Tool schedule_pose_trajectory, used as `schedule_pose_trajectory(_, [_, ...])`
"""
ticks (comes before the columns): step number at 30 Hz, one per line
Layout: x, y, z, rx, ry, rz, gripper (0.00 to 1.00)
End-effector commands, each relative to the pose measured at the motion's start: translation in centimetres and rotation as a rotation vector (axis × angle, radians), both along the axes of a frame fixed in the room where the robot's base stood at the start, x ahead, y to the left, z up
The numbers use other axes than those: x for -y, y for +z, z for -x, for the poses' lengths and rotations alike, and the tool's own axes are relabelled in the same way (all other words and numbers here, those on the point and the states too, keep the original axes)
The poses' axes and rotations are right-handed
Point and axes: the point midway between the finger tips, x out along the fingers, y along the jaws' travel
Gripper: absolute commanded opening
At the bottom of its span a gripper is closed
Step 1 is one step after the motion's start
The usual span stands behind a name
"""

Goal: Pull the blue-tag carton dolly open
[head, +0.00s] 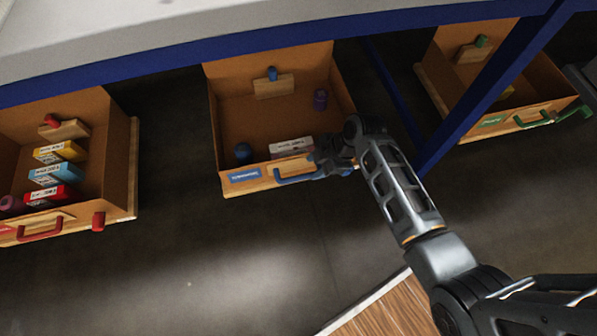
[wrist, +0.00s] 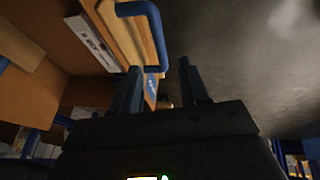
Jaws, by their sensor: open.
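The blue-tag carton dolly (head: 222,120) is the middle open box, standing out in front of the blue table edge. Its front board carries a blue tag (head: 245,175) and a blue handle (head: 295,175). My gripper (head: 322,164) is at the right end of that handle in the head view. In the wrist view the handle (wrist: 157,35) lies just ahead of my open gripper (wrist: 159,65), its near end close to the gap between the fingertips. I cannot tell whether they touch. The jaws hold nothing.
A red-handled carton (head: 122,165) with several small boxes stands at the left. A green-handled carton (head: 545,80) stands at the right behind a blue table leg (head: 490,85). The grey floor (head: 220,260) in front of the middle carton is clear.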

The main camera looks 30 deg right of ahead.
Motion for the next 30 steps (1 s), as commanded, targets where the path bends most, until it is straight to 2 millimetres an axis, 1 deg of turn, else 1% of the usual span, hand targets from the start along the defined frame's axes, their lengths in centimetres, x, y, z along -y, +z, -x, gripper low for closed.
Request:
schedule_pose_trajectory(5, [-0.5, -1.6, -0.5, -0.003, 0.010, -0.002, 0.44])
schedule_pose_trajectory(12, [-1.6, -5.1, -1.5, -0.003, 0.007, -0.002, 0.44])
schedule_pose_trajectory(15, [-2.0, -6.1, -1.9, -0.001, 0.006, -0.001, 0.44])
schedule_pose_trajectory(21, [-2.4, -7.0, -2.2, -0.001, 0.006, -0.001, 0.44])
schedule_pose_trajectory(29, [-2.4, -7.0, -2.2, -0.001, 0.005, 0.000, 0.44])
schedule_pose_trajectory(30, [-2.4, -7.0, -2.2, -0.001, 0.005, 0.000, 0.41])
